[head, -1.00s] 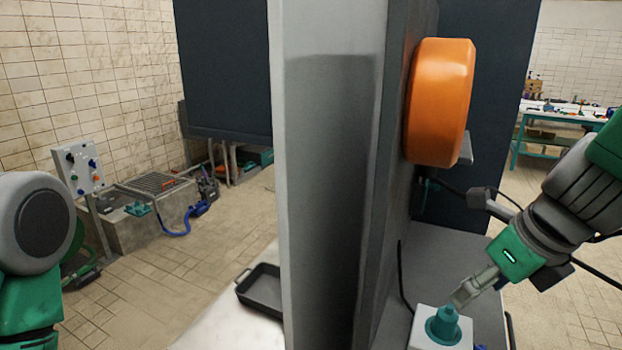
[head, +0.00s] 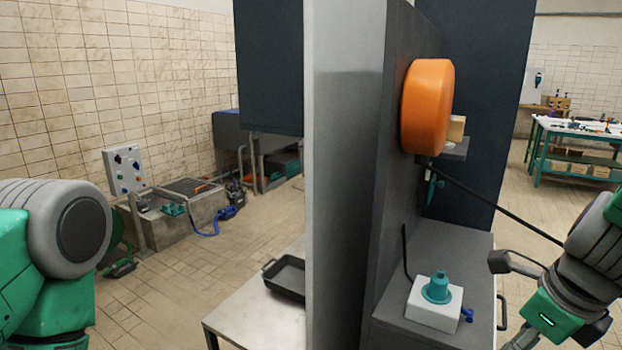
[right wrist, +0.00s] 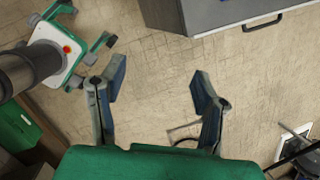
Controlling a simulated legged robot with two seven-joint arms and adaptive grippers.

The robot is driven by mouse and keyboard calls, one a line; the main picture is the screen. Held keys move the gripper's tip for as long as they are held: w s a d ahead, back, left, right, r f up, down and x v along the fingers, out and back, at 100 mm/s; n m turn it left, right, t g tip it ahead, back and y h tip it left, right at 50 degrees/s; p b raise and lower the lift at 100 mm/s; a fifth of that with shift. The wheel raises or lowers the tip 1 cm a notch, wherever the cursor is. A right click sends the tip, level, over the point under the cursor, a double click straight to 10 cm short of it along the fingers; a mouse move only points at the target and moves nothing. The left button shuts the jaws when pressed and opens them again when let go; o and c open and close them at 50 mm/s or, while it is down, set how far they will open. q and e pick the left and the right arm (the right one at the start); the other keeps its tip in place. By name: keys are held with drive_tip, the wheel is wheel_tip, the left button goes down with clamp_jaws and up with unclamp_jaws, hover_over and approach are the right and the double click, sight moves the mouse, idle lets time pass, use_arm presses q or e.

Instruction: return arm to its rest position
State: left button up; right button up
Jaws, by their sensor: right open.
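My right arm comes in from the right in the head view. Its green gripper body (head: 550,315) is low at the right edge, right of the grey bench and apart from it; the fingers there are largely cut off. In the right wrist view my right gripper (right wrist: 160,84) has its two fingers spread, with nothing but tiled floor between them. The white block with a teal knob (head: 436,300) stands on the grey bench, left of the gripper and not touched. My left arm shows only its upper part at the left; its gripper is not visible.
An orange wheel (head: 427,107) is on the grey panel (head: 345,200) in the middle. A grey bench (head: 470,255) with a handle (head: 503,312) is near my right arm. A black tray (head: 287,278) lies on a table at the left. Floor at the right is open.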

drive_tip(key=s+d+f+n+g+h+b, duration=0.15)
drive_tip(key=s+f+n, duration=0.25)
drive_tip(key=f+n, duration=0.55)
drive_tip(key=s+d+f+n+g+h+b, duration=0.15)
drive_tip(key=s+f+n, duration=0.25)
drive_tip(key=f+n, duration=0.55)
use_arm(q)
drive_tip(key=f, duration=0.2)
drive_tip(key=f+b, duration=0.1)
drive_tip(key=f, duration=0.1)
drive_tip(key=shift+w+f, duration=0.2)
drive_tip(key=shift+f, duration=0.1)
use_arm(e)
drive_tip(key=s+a+f+n+y, duration=0.1)
drive_tip(key=s+a+f+n, duration=0.1)
drive_tip(key=s+f+n, duration=0.3)
drive_tip(key=s+a+f+n+y, duration=0.1)
drive_tip(key=s+f+n, duration=0.4)
drive_tip(key=f, duration=0.5)
drive_tip(key=shift+a+f+n+y, duration=0.15)
drive_tip(key=shift+a+n+y, duration=0.25)
drive_tip(key=shift+a+n, duration=0.35)
drive_tip(key=shift+w, duration=0.15)
drive_tip(key=shift+c, duration=0.2)
